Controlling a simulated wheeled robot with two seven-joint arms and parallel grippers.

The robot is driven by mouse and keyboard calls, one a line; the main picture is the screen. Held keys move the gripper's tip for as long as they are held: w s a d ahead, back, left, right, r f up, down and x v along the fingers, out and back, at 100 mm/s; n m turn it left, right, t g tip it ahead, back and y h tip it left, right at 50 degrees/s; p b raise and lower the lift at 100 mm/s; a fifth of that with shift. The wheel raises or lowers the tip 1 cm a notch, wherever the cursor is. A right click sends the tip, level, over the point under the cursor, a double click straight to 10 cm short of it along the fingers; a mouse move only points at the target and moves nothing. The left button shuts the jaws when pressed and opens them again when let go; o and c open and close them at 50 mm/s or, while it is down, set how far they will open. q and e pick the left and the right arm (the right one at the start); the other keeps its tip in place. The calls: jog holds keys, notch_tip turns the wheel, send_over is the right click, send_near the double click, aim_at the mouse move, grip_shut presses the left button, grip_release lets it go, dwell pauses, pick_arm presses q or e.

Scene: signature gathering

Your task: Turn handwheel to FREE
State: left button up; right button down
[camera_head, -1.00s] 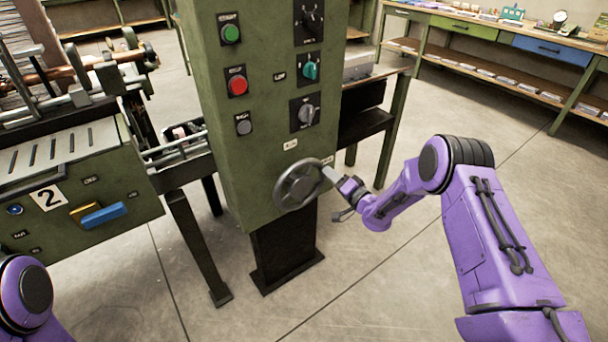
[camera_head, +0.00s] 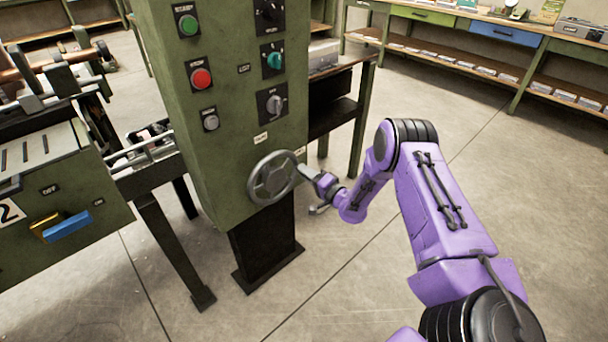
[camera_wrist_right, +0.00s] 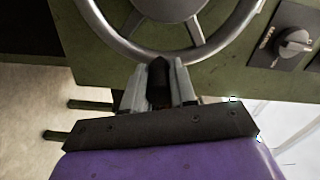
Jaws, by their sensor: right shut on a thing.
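The grey spoked handwheel (camera_head: 272,178) is on the lower front of the green machine column (camera_head: 225,110). Its rim also shows in the right wrist view (camera_wrist_right: 232,35). My right gripper (camera_head: 311,176) reaches the wheel's right side from the right. In the right wrist view, its fingers (camera_wrist_right: 158,85) are shut on a dark handle-like part of the wheel at the rim's near edge. Two small pale label plates, one above the wheel (camera_head: 260,138) and one at its upper right (camera_head: 300,152), are too small to read. My left gripper is out of view.
Above the wheel are a green button (camera_head: 188,25), a red button (camera_head: 201,79) and several rotary knobs. A green machine with a blue lever (camera_head: 68,225) stands at left. A dark side shelf (camera_head: 335,117) adjoins the column at right. Open floor lies at right.

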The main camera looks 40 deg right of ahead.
jog(key=shift+f, duration=0.1)
jog(key=c, duration=0.9)
grip_release()
jog(key=shift+d, duration=0.1)
jog(key=shift+s, duration=0.1)
jog(key=s+d, duration=0.1)
jog(key=s, duration=0.9)
jog(key=shift+s, duration=0.15)
